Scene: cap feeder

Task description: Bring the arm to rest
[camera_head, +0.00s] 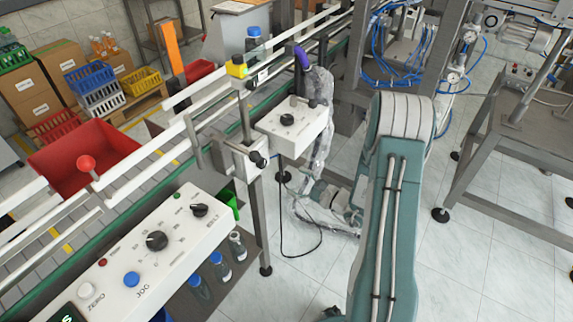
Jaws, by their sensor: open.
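My teal arm (385,220) rises from the bottom of the view and bends at a large rounded joint at the top. Beyond it, my lower arm is wrapped in clear plastic (319,110) and runs up beside the small white control box. My gripper (301,68) seems to be at the far end of this wrapped part, with a purple tip, close to the conveyor rail. It is open, and I see nothing held in it. Its fingers are small and partly hidden.
A white control panel (150,250) and a small control box (292,125) stand along the conveyor rails (180,140). A bottle (254,42) stands on the conveyor. A red bin (85,150) is at left. A metal frame (500,150) is at right. Tiled floor is clear between.

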